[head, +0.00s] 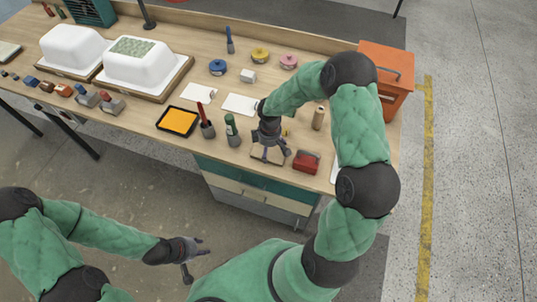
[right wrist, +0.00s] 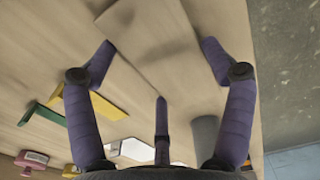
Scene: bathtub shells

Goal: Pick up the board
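The board (head: 264,157) is a small, flat, light-wood piece lying on the workbench near its front edge, partly covered by my right gripper in the head view. In the right wrist view the board (right wrist: 150,40) lies between the spread fingers, its pale wood close in colour to the bench top. My right gripper (head: 270,150) points down over it with its fingers apart; it also shows in the right wrist view (right wrist: 160,75). I cannot tell whether the fingers touch the board. My left gripper (head: 193,258) is empty, its fingers spread, low in front of the bench.
A tan cylinder (head: 319,118), an orange cabinet (head: 386,75) and a yellow tray (head: 177,121) share the bench. White tub shells (head: 146,66) stand at left.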

